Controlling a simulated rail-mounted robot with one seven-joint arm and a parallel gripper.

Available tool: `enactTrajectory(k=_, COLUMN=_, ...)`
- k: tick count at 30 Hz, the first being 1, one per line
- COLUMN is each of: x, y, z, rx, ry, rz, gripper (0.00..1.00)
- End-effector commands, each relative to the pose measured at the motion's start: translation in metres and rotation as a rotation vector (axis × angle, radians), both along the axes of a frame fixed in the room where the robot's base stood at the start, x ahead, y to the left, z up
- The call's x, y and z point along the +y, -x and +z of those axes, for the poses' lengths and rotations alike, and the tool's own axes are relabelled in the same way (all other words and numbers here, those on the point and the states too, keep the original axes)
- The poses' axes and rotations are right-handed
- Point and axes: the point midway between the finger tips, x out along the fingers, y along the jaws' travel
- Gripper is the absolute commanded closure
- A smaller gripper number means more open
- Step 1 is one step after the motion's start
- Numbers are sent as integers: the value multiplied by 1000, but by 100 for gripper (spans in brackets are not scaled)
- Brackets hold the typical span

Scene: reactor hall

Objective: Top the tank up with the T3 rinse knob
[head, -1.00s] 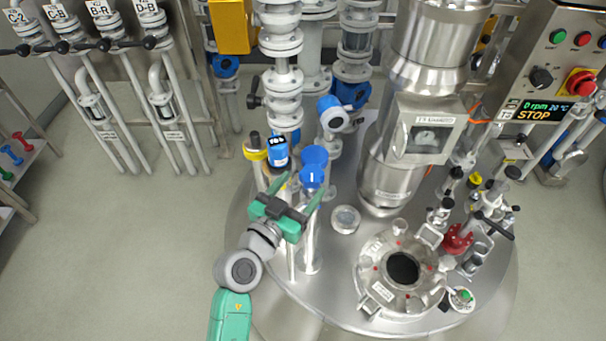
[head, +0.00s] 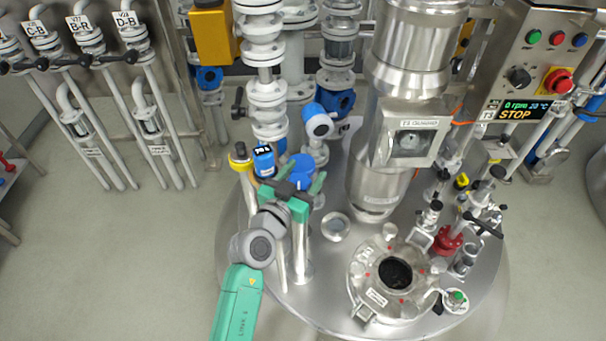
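A blue knob (head: 302,166) tops a slim steel post on the tank lid; I cannot read a rinse label on it. My gripper (head: 297,184) has green fingers, spread apart, at the knob's near side. The fingers overlap the knob's lower part in the head view, and I cannot tell whether they touch it. Nothing is seen held. The T3 tank's round steel lid (head: 335,285) has an open, dark port (head: 396,272) at the right. A blue tagged box (head: 263,161) stands just left of the knob.
A black post with a yellow ring (head: 240,160) stands left of the blue box. A blue-and-white round gauge head (head: 319,125) and flanged pipes (head: 262,70) rise behind. The T3 panel (head: 517,109) reads STOP. Red-handled fittings (head: 447,242) crowd the right.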

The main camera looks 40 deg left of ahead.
Motion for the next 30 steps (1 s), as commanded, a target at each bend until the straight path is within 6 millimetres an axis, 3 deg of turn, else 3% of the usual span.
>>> enactTrajectory(k=1, x=0, y=0, z=0, rx=0, ry=0, rz=0, gripper=51)
enactTrajectory(k=5, x=0, y=0, z=0, rx=0, ry=0, rz=0, gripper=76)
enactTrajectory(k=17, x=0, y=0, z=8, rx=2, ry=3, rz=78, gripper=76)
enactTrajectory(k=30, x=2, y=1, z=15, rx=4, ry=4, rz=376, gripper=76)
